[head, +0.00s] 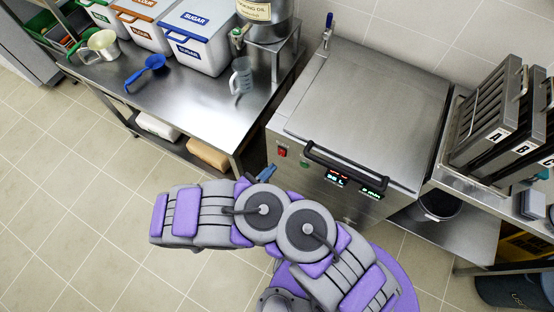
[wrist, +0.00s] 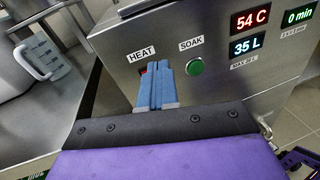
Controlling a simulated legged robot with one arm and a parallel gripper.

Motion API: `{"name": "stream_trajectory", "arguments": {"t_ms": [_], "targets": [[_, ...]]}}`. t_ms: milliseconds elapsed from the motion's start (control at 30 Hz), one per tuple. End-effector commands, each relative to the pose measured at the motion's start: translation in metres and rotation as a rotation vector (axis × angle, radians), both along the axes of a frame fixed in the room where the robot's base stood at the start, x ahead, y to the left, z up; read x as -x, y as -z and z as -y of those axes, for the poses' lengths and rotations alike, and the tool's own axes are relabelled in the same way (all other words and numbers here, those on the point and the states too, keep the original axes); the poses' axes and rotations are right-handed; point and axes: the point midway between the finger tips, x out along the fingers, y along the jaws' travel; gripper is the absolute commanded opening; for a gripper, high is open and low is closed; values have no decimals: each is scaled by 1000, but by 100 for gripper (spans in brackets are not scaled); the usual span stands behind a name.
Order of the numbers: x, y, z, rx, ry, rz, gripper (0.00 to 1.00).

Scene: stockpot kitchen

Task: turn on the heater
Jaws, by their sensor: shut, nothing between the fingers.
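The heater is a stainless steel machine (head: 370,105) with a flat lid and a black bar handle along its front. Its red HEAT switch (head: 282,152) sits at the left of the front panel. In the wrist view a sliver of the red switch (wrist: 144,70) shows below the HEAT label (wrist: 141,55), mostly hidden behind my fingers. My gripper (wrist: 157,85) is shut and empty, with its blue fingers together in front of the switch. I cannot tell whether they touch it. In the head view my gripper (head: 266,173) is just below and left of the switch.
A green SOAK button (wrist: 194,67) is close right of my fingers. Red 54 C (wrist: 251,19), 35 L (wrist: 246,46) and green 0 min (wrist: 299,16) displays are lit. A steel table (head: 190,105) with a measuring jug (head: 242,75) stands left. Floor in front is clear.

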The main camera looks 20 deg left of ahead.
Motion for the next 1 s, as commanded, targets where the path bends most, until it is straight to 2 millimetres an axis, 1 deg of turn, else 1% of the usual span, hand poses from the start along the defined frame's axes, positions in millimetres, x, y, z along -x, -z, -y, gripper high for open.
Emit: {"name": "stream_trajectory", "arguments": {"t_ms": [33, 100, 200, 300, 400, 800, 867, 1000], "targets": [[13, 15, -6, 18, -47, -19, 0], [26, 31, -14, 37, -102, -40, 0], [43, 49, -20, 58, -161, -65, 0], [54, 61, -24, 71, -202, -81, 0], [60, 67, -25, 79, -222, -90, 0], [61, 69, -26, 80, -227, -92, 0], [59, 69, -25, 80, -227, -91, 0], [45, 72, -23, 80, -226, -91, 0]]}}
